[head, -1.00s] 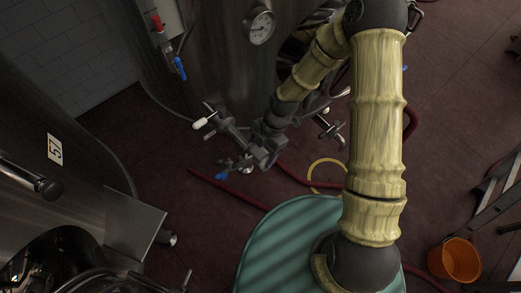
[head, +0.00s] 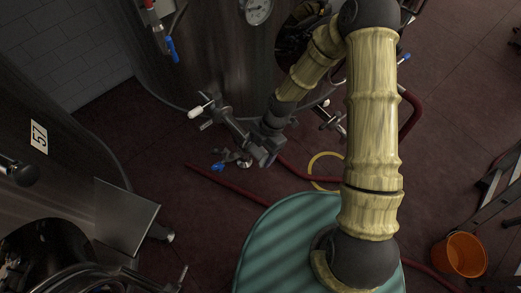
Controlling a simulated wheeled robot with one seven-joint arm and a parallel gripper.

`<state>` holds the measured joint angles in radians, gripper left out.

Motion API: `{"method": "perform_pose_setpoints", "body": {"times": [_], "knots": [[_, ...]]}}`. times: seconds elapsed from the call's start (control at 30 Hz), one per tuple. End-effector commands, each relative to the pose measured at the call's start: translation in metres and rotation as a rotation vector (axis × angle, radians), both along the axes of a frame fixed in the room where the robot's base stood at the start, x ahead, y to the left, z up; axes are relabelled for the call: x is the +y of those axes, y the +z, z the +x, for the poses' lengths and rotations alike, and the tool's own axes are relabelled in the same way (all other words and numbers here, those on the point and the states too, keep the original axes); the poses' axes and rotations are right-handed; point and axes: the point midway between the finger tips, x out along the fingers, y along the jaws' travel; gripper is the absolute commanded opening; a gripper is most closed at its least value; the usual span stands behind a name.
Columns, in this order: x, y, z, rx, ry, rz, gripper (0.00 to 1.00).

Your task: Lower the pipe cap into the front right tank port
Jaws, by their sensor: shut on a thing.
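My gripper (head: 263,152) is small, dark grey and pointed down, at the end of my yellow-sleeved arm. It is in the middle of the head view, in front of the large steel tank (head: 190,60). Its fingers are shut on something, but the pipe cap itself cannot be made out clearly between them. A metal outlet valve with a white-tipped handle (head: 196,112) lies just to its left. A fitting with a blue handle (head: 217,167) is lower left of it. I cannot tell which opening is the front right tank port.
A second tank labelled 57 (head: 39,137) stands at the left, with a grey metal plate (head: 126,216) by it. Red hoses (head: 225,185) and a yellow ring (head: 325,166) lie on the dark red floor. An orange bucket (head: 459,256) and ladder (head: 495,190) are at the right.

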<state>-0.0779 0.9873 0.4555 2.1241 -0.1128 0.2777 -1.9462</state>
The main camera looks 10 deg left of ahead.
Motion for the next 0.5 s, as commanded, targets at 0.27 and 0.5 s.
{"method": "perform_pose_setpoints", "body": {"times": [0.27, 0.5], "knots": [[0.0022, -0.0032, 0.004, -0.01, -0.006, 0.005, 0.42], [0.0019, -0.0042, 0.004, -0.01, -0.007, 0.004, 0.81]]}}
